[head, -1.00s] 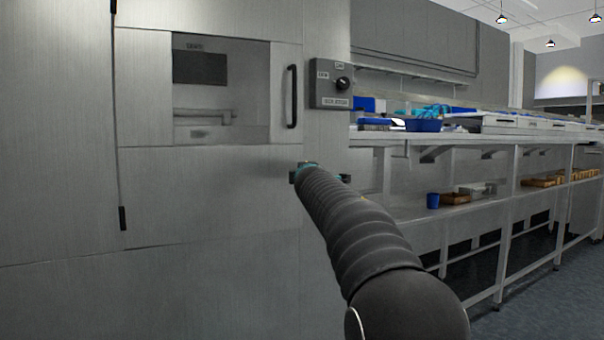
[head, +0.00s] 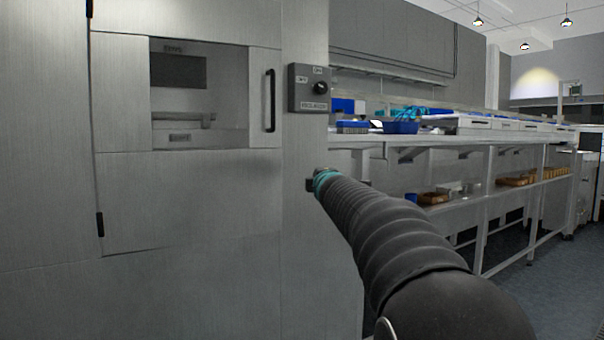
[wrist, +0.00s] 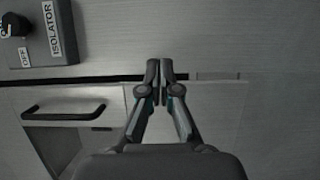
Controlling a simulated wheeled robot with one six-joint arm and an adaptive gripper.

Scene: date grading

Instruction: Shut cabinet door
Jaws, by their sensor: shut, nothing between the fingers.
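The cabinet door (head: 190,195) is a brushed metal panel with a window and dark hinges along its left side. It looks flush or nearly flush with the cabinet front in the head view. Its black bar handle (head: 270,100) is at the right of the window, and it also shows in the wrist view (wrist: 63,115). My gripper (wrist: 160,68) is shut and empty, its fingertips over the dark gap along the door's handle-side edge. I cannot tell whether they touch. In the head view my gripper (head: 311,183) is right of the door, partly hidden by my arm.
A grey isolator switch box (head: 309,88) is fixed to the cabinet front, right of the handle. A long white bench (head: 470,137) with blue bins (head: 400,127) and a lower shelf runs off to the right. Grey floor (head: 540,265) is clear at the lower right.

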